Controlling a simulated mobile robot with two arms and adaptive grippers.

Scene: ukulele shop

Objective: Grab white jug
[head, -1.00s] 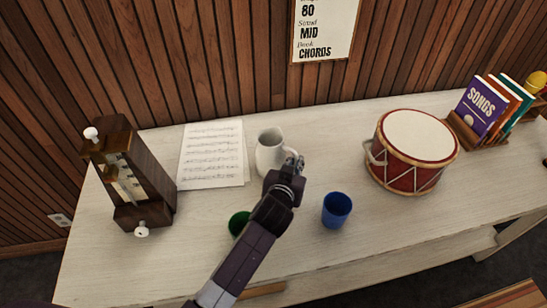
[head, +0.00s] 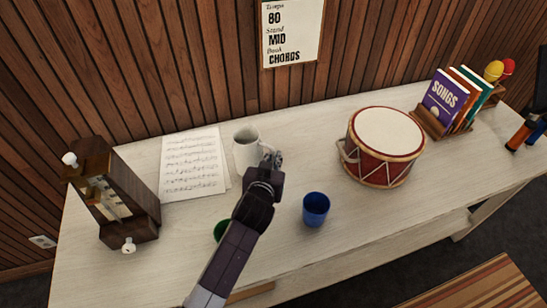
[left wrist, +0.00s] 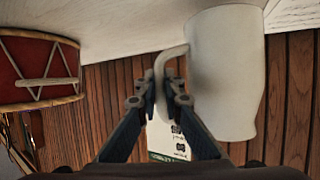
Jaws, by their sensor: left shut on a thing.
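The white jug (head: 245,153) stands roughly upright at the back middle of the pale table, just right of the sheet music. It also shows large in the left wrist view (left wrist: 226,75), which sees the scene upside down. My left gripper (head: 272,162) reaches in from the front and is shut on the jug's handle, on the right side of the jug. In the left wrist view the two fingertips (left wrist: 170,85) close on the curved handle (left wrist: 169,56). I cannot tell whether the jug's base touches the table. My right gripper is not in view.
The sheet music (head: 190,165) and a metronome (head: 110,198) are left of the jug. A green cup (head: 221,229) is partly behind my left arm. A blue cup (head: 316,209) stands front right. A red drum (head: 384,148) and a book rack (head: 428,124) are further right.

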